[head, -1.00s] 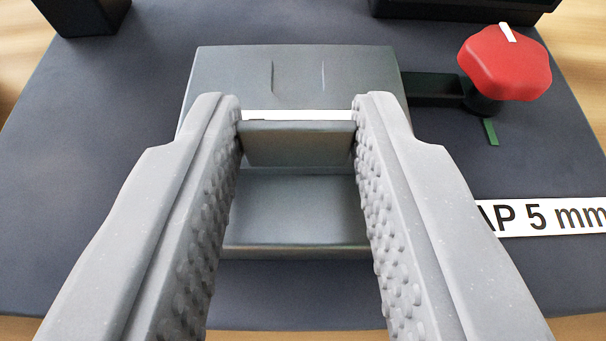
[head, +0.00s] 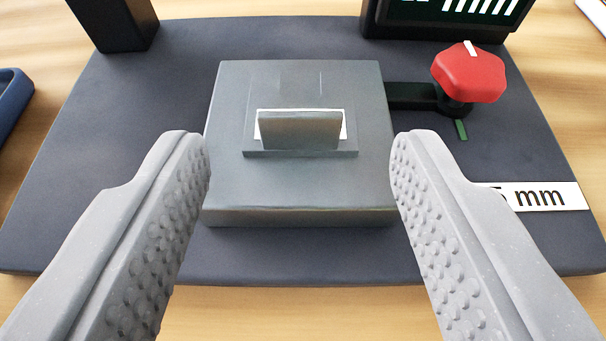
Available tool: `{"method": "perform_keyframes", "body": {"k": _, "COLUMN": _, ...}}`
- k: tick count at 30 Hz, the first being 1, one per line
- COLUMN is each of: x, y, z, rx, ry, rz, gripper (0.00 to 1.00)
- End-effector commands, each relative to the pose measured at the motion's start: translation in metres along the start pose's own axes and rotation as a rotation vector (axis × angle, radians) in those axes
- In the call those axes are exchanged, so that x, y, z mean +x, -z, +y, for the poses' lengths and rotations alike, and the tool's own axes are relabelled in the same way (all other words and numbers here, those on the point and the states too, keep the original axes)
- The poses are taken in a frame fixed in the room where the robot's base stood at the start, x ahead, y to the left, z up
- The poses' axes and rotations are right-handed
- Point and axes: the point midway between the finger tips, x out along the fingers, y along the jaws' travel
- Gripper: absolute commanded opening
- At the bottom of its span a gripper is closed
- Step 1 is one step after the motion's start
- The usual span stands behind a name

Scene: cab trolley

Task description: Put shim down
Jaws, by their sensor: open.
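The shim (head: 299,131) is a small grey plate. It stands roughly upright, leaning a little, in a recess on top of the grey block (head: 300,190), with a white strip showing behind its top and sides. Its lower edge is at a low ledge, and I cannot tell how deep it sits. My gripper (head: 299,146) is open and empty. Its two studded fingers are spread wide to the left and right of the shim, clear of it.
The block is on a dark base plate (head: 120,190) on a wooden table. A dark post (head: 115,22) and a display (head: 445,15) stand behind. A blue object (head: 12,98) is at left.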

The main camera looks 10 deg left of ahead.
Motion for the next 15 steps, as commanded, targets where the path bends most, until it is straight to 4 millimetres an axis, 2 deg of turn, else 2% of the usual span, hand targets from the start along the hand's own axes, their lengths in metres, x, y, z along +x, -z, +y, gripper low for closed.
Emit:
{"method": "perform_keyframes", "body": {"k": 6, "x": -0.042, "y": 0.001, "z": -0.001, "rx": -0.002, "ry": 0.002, "rz": -0.001, "gripper": 0.5}}
{"method": "perform_keyframes", "body": {"k": 15, "x": -0.08, "y": -0.001, "z": -0.001, "rx": -0.002, "ry": 0.001, "rz": -0.003, "gripper": 0.5}}
